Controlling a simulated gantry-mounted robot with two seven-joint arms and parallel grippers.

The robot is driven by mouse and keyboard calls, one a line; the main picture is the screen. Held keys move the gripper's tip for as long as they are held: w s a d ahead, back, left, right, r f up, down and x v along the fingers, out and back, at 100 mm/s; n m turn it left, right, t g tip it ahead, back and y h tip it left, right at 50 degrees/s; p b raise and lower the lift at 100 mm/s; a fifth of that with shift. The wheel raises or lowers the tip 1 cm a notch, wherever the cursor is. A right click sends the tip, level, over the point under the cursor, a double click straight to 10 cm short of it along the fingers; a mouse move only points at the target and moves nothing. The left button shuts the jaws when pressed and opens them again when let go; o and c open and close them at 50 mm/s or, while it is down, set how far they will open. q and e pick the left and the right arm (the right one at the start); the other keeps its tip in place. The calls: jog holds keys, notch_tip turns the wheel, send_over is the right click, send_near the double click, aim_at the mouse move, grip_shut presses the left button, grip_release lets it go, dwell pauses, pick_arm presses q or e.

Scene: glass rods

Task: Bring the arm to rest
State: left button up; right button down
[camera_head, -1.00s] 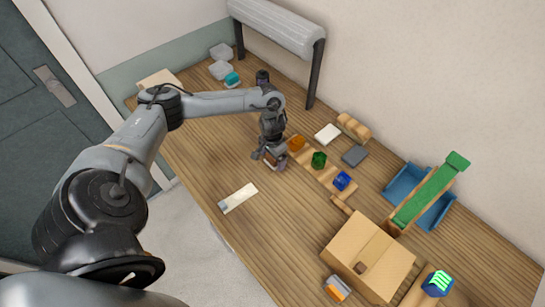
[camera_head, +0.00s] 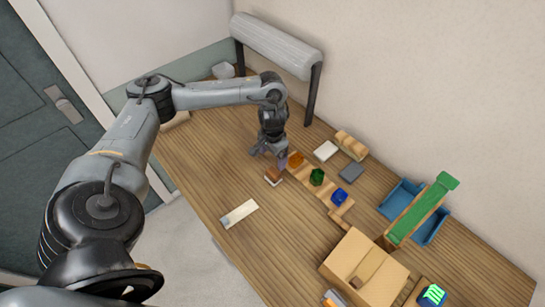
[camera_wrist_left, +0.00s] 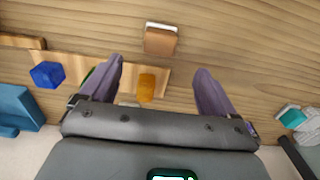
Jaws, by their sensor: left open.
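My left arm (camera_head: 215,94) reaches in from the left over the wooden table. Its gripper (camera_head: 268,152) points down, open and empty, above the table near the left end of a wooden strip. In the left wrist view the two fingers (camera_wrist_left: 161,70) are spread wide with nothing held between them. A small brown and white block (camera_head: 273,176) lies on the table just in front of the gripper, apart from it; it also shows in the left wrist view (camera_wrist_left: 160,40). My right gripper is not in view.
The wooden strip (camera_head: 325,191) carries orange (camera_head: 296,160), green (camera_head: 317,177) and blue (camera_head: 339,196) pieces. A cardboard box (camera_head: 372,270), blue bins with a green ramp (camera_head: 424,210) and a grey roll on a stand (camera_head: 278,42) stand around. The table's left front is mostly clear.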

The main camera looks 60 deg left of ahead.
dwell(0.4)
pick_arm(q)
jog(key=w+d+f+m+t+h+p, duration=0.1)
jog(key=w+d+m+t+p, duration=0.15)
jog(key=d, duration=0.75)
jog(key=w+d+f+m+t+h+p, duration=0.15)
jog(key=d+m, duration=0.25)
jog(key=d, duration=0.6)
jog(key=s+d+r+t+p, duration=0.1)
jog(key=d+r, duration=0.1)
jog(key=d, duration=0.3)
jog(key=s+d+r+m+t+p, duration=0.1)
jog(key=d+r, duration=0.2)
jog(key=d, duration=0.2)
jog(key=s+d+r+m+t+h+p, duration=0.1)
jog(key=d+r, duration=0.1)
jog(key=d, duration=0.3)
jog(key=shift+d+r, duration=0.25)
jog(key=s+a+r+n+g+y+p, duration=0.1)
jog(key=s+a+r+n+p, duration=0.1)
jog(key=s+a, duration=0.2)
jog(key=s+a+r+n+g+y+p, duration=0.2)
jog(key=s+a+r, duration=0.1)
jog(key=s, duration=0.7)
jog(key=shift+a+p, duration=0.3)
jog(key=shift+a, duration=0.45)
jog(key=shift+r, duration=0.1)
